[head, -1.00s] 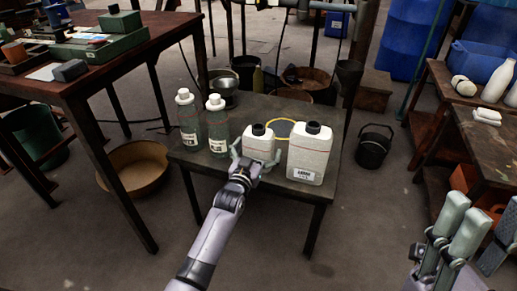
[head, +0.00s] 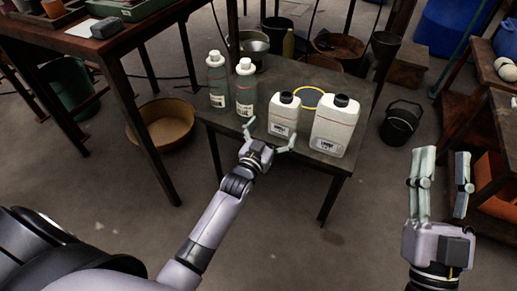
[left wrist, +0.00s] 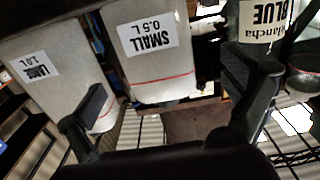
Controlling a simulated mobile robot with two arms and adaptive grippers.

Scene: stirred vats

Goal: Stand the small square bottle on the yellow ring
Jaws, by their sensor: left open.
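The small square bottle (head: 284,116) is white with a black cap and stands upright on the low dark table. It shows upside down in the left wrist view (left wrist: 157,75), labelled SMALL 0.5 L. The yellow ring (head: 307,90) lies flat on the table behind it, partly hidden by the bottles. The bottle stands in front of the ring, not on it. My left gripper (head: 270,135) is open and empty at the table's front edge, just before the small bottle. My right gripper (head: 441,160) is open and empty, off to the right, with fingers upright.
A larger white bottle (head: 335,128), labelled LARGE 1.0 L (left wrist: 55,75), stands close to the right of the small one. Two grey-green bottles with white caps (head: 217,85) (head: 245,92) stand to the left. A black bucket (head: 401,125) is on the floor at right.

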